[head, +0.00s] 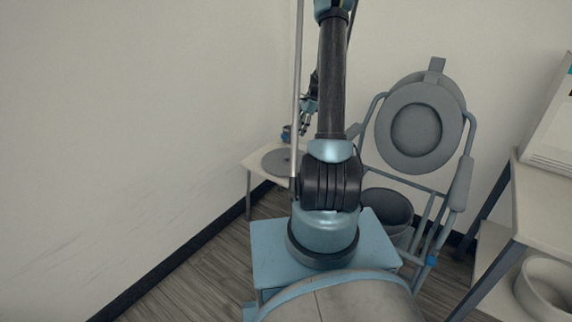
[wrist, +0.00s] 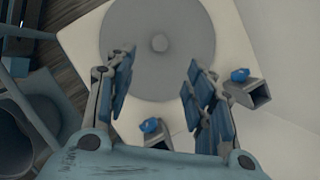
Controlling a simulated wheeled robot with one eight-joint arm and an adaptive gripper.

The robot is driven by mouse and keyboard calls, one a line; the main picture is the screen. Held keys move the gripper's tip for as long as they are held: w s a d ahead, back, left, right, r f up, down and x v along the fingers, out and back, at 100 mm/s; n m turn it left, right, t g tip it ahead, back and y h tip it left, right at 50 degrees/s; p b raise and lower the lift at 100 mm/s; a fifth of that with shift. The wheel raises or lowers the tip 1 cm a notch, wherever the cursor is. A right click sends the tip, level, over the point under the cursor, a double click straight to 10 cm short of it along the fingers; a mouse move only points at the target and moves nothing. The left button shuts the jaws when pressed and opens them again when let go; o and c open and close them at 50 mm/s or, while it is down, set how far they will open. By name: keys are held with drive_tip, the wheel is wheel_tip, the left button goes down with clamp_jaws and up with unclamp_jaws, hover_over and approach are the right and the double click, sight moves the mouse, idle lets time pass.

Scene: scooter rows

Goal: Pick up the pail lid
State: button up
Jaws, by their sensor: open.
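The pail lid (wrist: 158,70) is a flat grey disc with a small round knob (wrist: 160,43) at its middle. It lies flat on a small pale table (wrist: 82,42). In the head view the lid (head: 276,162) is partly hidden by my arm and a pole. My gripper (wrist: 160,72) is open and empty, with its fingers spread over the near part of the lid in the wrist view. The knob lies beyond the fingertips in that picture. In the head view my gripper (head: 306,122) is small and partly hidden behind my arm, above the table.
Two grey pieces with blue knobs (wrist: 239,75) (wrist: 152,125) are near the gripper's fingers. A commode chair (head: 470,150) with a raised seat and a grey pail (head: 388,206) stands right of the table. A wall is at left; a shelf (head: 545,190) is at right.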

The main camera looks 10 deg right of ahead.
hover_over(287, 156)
drive_tip(key=d, duration=0.2)
wheel_tip(287, 156, down, 10)
drive_tip(key=shift+a+r, duration=0.1)
drive_tip(key=shift+a, duration=0.05)
drive_tip(key=shift+d+x, duration=0.2)
drive_tip(key=shift+x, duration=1.1)
drive_tip(key=shift+d+x, duration=0.2)
drive_tip(key=shift+x, duration=1.1)
drive_tip(key=shift+w+f, duration=0.2)
clamp_jaws()
